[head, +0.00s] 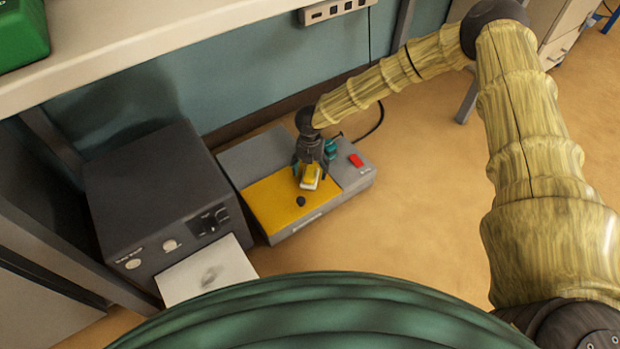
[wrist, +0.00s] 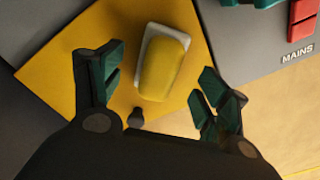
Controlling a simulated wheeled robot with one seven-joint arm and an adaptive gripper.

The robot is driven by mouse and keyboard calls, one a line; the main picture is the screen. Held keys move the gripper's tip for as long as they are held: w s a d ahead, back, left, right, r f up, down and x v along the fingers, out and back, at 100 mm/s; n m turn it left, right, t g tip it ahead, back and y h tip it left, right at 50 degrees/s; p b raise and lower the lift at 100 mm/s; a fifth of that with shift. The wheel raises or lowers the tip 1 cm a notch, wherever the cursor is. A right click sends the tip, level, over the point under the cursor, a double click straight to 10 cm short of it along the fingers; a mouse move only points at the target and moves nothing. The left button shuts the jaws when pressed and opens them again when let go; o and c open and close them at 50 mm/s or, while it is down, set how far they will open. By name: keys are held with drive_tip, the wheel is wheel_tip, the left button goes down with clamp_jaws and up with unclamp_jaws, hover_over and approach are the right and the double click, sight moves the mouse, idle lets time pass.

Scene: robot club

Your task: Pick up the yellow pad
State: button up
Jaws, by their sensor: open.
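The yellow pad (wrist: 165,70), rounded with a white underside, lies on the yellow plate (wrist: 90,45) of a low grey unit on the floor. In the head view the pad (head: 311,176) is partly hidden by my gripper (head: 310,168), which points down over it. In the wrist view my gripper (wrist: 158,74) is open. The pad lies between and ahead of its dark green-tipped fingers, with visible gaps on both sides. I cannot tell the height left between fingertips and plate.
A small dark knob (head: 301,201) stands on the plate near the pad. A red switch (head: 356,160) marked MAINS and a teal part (head: 331,148) are to the right. A dark box (head: 150,190) stands at left, and a bench (head: 150,45) overhangs behind. Floor at right is clear.

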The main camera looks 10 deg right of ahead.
sight(310, 170)
wheel_tip(310, 170, down, 3)
drive_tip(key=shift+f+b, duration=0.2)
drive_tip(key=shift+b, duration=0.65)
drive_tip(key=c, duration=1.2)
drive_tip(key=shift+r, duration=0.15)
drive_tip(key=shift+r+p, duration=0.6)
drive_tip(key=r+p, duration=0.2)
drive_tip(key=shift+s+r, duration=0.3)
drive_tip(key=shift+r, duration=0.1)
drive_tip(key=s+p, duration=0.2)
drive_tip(key=s, duration=0.3)
drive_tip(key=s+a+p, duration=0.1)
drive_tip(key=s, duration=0.4)
drive_tip(key=s+a+p, duration=0.1)
drive_tip(key=s+p, duration=0.1)
drive_tip(key=s, duration=0.3)
drive_tip(key=shift+s+a+r+p, duration=0.1)
drive_tip(key=shift+a+r+p, duration=0.15)
drive_tip(key=shift+r+p, duration=0.15)
